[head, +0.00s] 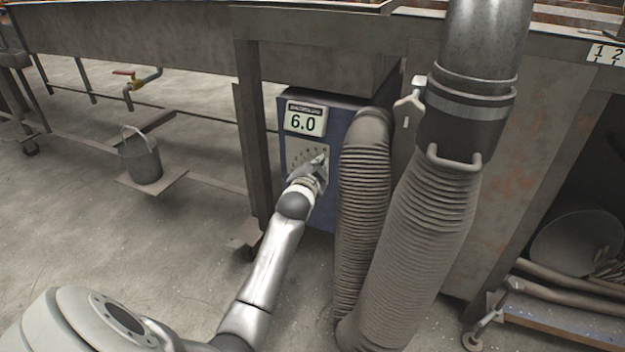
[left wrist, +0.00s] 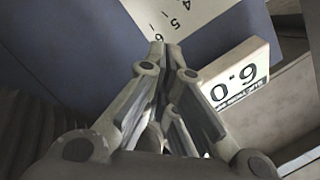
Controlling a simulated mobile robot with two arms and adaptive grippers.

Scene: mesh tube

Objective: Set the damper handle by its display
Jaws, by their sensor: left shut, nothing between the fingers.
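A display (head: 304,119) reading 6.0 sits on the front of a blue box (head: 331,117); it also shows upside down in the left wrist view (left wrist: 240,85). Below it is a pale scale plate (head: 298,156), whose figures 4, 5 and 6 show in the left wrist view (left wrist: 175,15). My left gripper (head: 321,161) is at this plate, its fingers together and empty. In the left wrist view the fingertips (left wrist: 167,52) lie just below the scale figures. I cannot make out a handle on the plate; the gripper covers part of it. My right gripper is not in view.
Ribbed hoses (head: 425,225) and a metal duct (head: 485,45) with a white lever-like part (head: 407,103) stand right of the box. A table leg (head: 252,140) is close on its left. A bucket (head: 141,160) hangs or stands further left, with open floor before it.

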